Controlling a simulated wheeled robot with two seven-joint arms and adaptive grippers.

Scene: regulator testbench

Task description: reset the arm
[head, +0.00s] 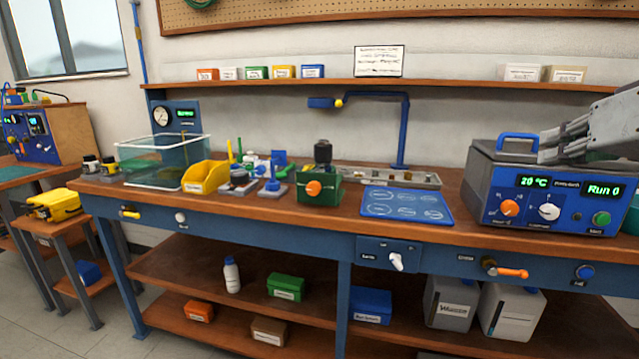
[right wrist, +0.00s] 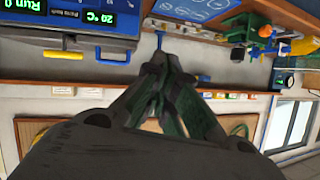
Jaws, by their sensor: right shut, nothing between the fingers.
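My right gripper (head: 550,143) comes in from the right edge in the head view, over the back of the blue and grey bath unit (head: 548,211). In the right wrist view its two dark fingers (right wrist: 166,62) meet at the tips, shut and empty. That view is upside down and shows the bath unit (right wrist: 70,45) at its upper left, apart from the fingers. My left gripper is in neither view.
The bench (head: 470,228) holds a blue mat (head: 405,222), a green regulator block (head: 318,190) with an orange knob, a yellow bin (head: 206,176) and a clear tank (head: 150,165). A blue bent post (head: 404,130) stands behind. A shelf (head: 440,84) runs above.

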